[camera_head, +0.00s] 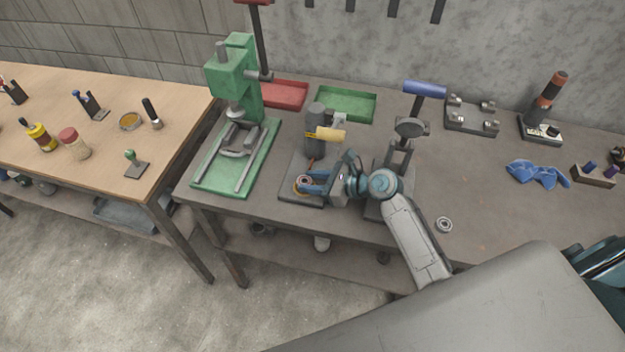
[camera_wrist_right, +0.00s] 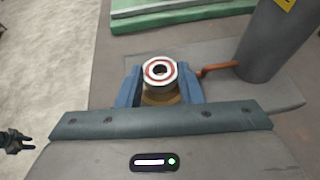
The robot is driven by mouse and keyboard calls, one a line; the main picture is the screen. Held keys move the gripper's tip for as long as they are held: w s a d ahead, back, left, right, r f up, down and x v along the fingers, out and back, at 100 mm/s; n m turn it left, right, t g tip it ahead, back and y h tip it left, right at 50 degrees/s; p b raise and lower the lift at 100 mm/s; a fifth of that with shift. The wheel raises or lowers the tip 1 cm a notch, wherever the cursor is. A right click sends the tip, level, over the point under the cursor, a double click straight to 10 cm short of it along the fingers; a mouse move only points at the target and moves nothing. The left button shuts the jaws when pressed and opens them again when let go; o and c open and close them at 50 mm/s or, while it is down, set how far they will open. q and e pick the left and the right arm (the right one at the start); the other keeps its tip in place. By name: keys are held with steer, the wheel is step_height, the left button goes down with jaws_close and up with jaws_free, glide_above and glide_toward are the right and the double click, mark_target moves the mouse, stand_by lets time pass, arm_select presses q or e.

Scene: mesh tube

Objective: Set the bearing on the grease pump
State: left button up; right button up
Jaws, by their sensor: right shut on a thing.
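The bearing (camera_wrist_right: 159,70), a pale metal ring with a red seal, is between the blue fingers of my right gripper (camera_head: 311,185), which is shut on it. It also shows in the head view (camera_head: 304,181). A brass-coloured round part (camera_wrist_right: 160,95) shows directly under the bearing; whether the two touch I cannot tell. The grease pump (camera_head: 317,140) is a dark grey cylinder with a yellow label and a tan handle, on a flat base plate (camera_head: 296,194). My left gripper (camera_wrist_right: 18,141) shows small at the wrist view's left edge, fingers apart, away from the bench.
A green press (camera_head: 235,85) stands left of the pump, and a lever tool (camera_head: 410,127) stands close on the right. Red (camera_head: 283,95) and green (camera_head: 345,104) trays lie behind. A loose ring (camera_head: 444,224) lies near the front edge. Bench space at centre right is clear.

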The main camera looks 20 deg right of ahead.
steer(key=shift+f, duration=0.45)
steer(key=o, duration=1.1)
steer(key=b+v, duration=0.2)
steer(key=v, duration=0.7)
steer(key=shift+s+d, duration=0.1)
steer(key=shift+d, duration=0.05)
steer(key=shift+b+v, duration=0.35)
steer(key=shift+v, duration=0.4)
steer(key=shift+r, duration=0.1)
